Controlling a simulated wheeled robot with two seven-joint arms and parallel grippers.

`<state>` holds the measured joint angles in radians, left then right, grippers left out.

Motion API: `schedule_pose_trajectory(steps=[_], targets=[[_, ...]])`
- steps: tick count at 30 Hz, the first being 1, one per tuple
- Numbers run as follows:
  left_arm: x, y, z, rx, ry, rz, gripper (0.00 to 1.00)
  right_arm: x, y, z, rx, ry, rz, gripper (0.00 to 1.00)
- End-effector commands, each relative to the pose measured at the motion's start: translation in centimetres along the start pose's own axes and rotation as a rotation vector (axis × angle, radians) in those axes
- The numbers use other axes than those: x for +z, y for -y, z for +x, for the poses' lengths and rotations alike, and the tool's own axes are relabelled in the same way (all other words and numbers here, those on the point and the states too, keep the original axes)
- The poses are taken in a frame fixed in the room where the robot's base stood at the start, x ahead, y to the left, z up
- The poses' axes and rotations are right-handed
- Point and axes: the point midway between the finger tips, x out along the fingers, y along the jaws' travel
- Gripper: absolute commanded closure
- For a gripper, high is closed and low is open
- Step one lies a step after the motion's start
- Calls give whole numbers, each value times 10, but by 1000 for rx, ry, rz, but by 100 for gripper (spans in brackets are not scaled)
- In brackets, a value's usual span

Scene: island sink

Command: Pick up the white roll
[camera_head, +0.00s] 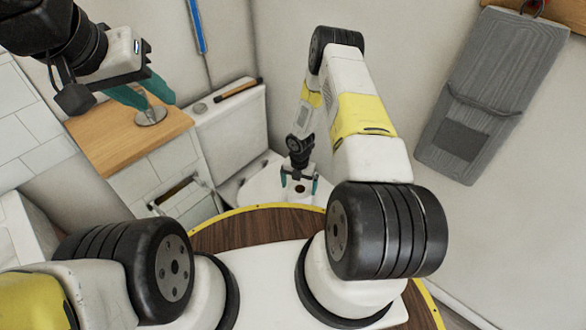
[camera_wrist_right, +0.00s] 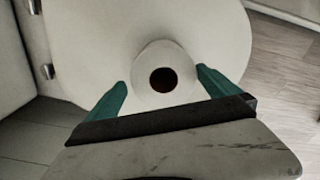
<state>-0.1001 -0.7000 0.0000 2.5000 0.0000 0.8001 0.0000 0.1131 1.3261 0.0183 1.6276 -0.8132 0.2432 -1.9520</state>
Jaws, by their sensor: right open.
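The white roll (camera_wrist_right: 160,100) stands upright on a white rounded lid, its dark centre hole facing the right wrist camera. My right gripper (camera_wrist_right: 163,88) is open, with one teal finger on each side of the roll's near part. I cannot tell whether the fingers touch it. In the head view, my right gripper (camera_head: 299,183) is low over the lid, and the roll is small and partly hidden between its fingers. My left gripper (camera_head: 145,95) is at the upper left, over a wooden counter. A thin stem with a round silver base shows by its teal fingers; whether it grips this is unclear.
The white lid (camera_wrist_right: 90,40) belongs to what looks like a toilet, with its tank (camera_head: 232,125) behind. The wooden counter (camera_head: 105,135) is at left. A grey towel (camera_head: 490,95) hangs on the right wall. Wood-look floor (camera_wrist_right: 285,70) is clear at right.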

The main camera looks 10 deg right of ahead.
Motion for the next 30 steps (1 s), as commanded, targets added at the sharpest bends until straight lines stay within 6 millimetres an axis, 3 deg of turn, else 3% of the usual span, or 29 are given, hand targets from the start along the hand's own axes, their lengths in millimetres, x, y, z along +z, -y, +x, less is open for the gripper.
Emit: schedule_pose_trajectory(steps=[15,24,25,30], targets=[[0,0,0,0,0,0,64,-2,6,67,-2,-2,3,0],[0,0,0,0,0,0,64,-1,6,72,-1,-1,2,0],[0,0,0,0,0,0,64,-1,6,72,-1,-1,3,2],[0,0,0,0,0,0,64,-1,6,72,-1,-1,3,35]])
